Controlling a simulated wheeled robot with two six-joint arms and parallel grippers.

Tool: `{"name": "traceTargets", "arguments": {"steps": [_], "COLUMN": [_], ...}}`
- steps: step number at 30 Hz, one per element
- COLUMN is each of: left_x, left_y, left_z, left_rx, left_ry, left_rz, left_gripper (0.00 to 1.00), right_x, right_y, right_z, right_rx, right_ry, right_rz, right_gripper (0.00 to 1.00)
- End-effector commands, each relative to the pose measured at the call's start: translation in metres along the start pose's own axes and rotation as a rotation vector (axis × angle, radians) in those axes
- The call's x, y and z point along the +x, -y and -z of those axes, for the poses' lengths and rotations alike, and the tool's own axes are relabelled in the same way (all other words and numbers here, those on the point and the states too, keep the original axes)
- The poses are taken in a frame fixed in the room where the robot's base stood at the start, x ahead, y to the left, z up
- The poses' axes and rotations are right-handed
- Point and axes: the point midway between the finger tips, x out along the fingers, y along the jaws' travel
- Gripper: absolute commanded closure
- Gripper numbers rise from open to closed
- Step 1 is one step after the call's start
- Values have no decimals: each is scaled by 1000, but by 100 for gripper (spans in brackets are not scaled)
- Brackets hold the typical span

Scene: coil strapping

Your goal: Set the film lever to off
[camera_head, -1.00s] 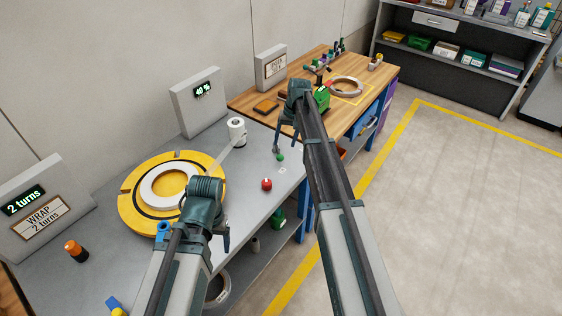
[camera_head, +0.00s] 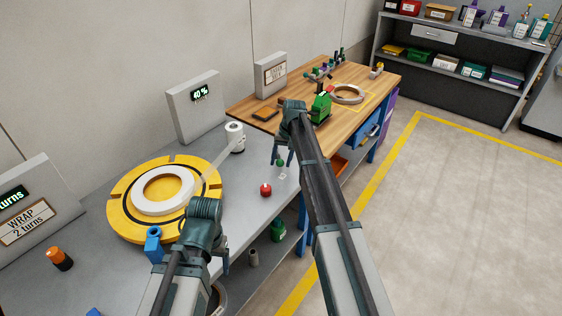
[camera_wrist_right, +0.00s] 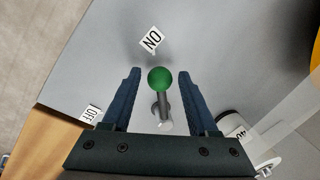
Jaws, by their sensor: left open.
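The film lever, a grey stalk with a green ball knob (camera_wrist_right: 159,79), stands on the grey bench top. Its knob also shows in the head view (camera_head: 281,162). In the right wrist view the knob leans toward the ON label (camera_wrist_right: 151,40); the OFF label (camera_wrist_right: 90,113) lies at the left. My right gripper (camera_wrist_right: 158,88) is open, one finger on each side of the knob, with visible gaps. In the head view the right gripper (camera_head: 283,157) is over the lever. My left gripper (camera_head: 205,240) is open beside the yellow turntable, its fingers partly hidden.
The yellow turntable (camera_head: 121,205) carries a white coil (camera_head: 142,204). A film roll (camera_head: 235,138) with a strip running to the coil stands behind. A red knob (camera_head: 266,190) sits in front of the lever. A wooden table (camera_head: 330,75) adjoins the bench.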

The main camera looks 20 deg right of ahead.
Motion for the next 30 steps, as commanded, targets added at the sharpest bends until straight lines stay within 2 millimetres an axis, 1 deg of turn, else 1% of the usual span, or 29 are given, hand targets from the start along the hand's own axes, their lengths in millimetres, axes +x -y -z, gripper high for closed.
{"name": "traceTargets", "arguments": {"steps": [1,2,3,5,9,30], "left_x": [0,0,0,0,0,0], "left_y": [0,0,0,0,0,0], "left_z": [0,0,0,0,0,0], "left_rx": [0,0,0,0,0,0], "left_ry": [0,0,0,0,0,0], "left_rz": [0,0,0,0,0,0], "left_gripper": [22,22,22,22,22,22], "right_x": [0,0,0,0,0,0], "right_y": [0,0,0,0,0,0], "right_z": [0,0,0,0,0,0], "right_rx": [0,0,0,0,0,0], "right_ry": [0,0,0,0,0,0], "right_rz": [0,0,0,0,0,0], "right_gripper": [51,57,64,75,100,100]}}
